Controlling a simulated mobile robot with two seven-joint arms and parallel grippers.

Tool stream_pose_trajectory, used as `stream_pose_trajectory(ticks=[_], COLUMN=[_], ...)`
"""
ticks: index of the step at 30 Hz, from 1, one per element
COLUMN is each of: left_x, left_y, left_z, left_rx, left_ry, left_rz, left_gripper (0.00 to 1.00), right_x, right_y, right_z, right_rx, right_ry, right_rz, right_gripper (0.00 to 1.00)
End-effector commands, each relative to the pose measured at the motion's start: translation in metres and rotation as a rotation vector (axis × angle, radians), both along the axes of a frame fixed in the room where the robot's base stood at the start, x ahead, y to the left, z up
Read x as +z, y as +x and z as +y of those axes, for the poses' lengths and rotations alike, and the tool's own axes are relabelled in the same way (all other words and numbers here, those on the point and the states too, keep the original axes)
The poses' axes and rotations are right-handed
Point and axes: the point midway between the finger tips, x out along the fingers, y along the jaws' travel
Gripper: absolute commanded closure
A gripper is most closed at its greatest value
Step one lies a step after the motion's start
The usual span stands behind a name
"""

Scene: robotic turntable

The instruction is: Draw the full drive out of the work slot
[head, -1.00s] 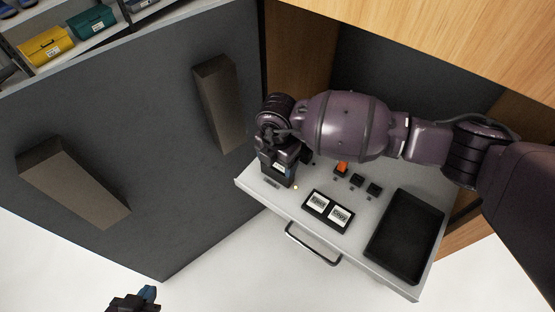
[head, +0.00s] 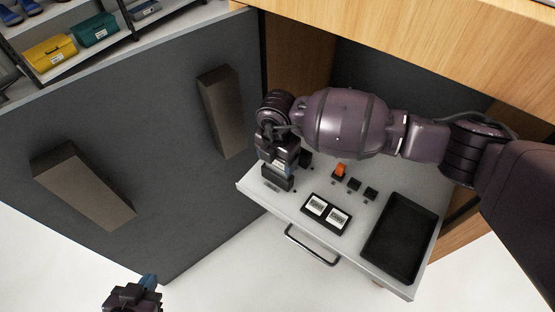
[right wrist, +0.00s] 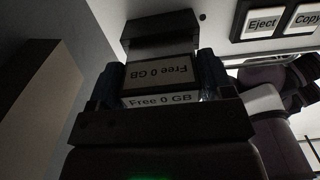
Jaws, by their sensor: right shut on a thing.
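The full drive (right wrist: 158,72) is a dark block with a "Free 0 GB" label. My right gripper (right wrist: 158,85) is shut on it, with blue fingertips on either side. In the head view my right gripper (head: 281,160) is over the dark work slot block (head: 277,181), at the left end of the grey drawer top. A second "Free 0 GB" strip shows just below the drive in the wrist view. I cannot tell how deep the drive sits in the slot. My left gripper (head: 135,296) is at the bottom left, away from the drawer; its jaws are unclear.
A panel with Eject and Copy buttons (head: 327,213) lies right of the slot. Behind it are an orange switch (head: 340,170) and small black blocks (head: 362,188). A black tray (head: 402,236) is at the right. The drawer handle (head: 311,246) sticks out in front.

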Motion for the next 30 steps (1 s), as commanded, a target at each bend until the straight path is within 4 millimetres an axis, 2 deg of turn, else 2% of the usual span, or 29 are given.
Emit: stream_pose_trajectory(ticks=[30], left_x=[0.031], left_y=[0.012], left_z=[0.001], left_rx=[0.001], left_ry=[0.0], left_rz=[-0.056], left_gripper=[1.0], right_x=[0.031], right_y=[0.0], right_z=[0.0], right_rx=[0.0], right_ry=[0.0], right_rz=[-0.002], right_gripper=[0.52])
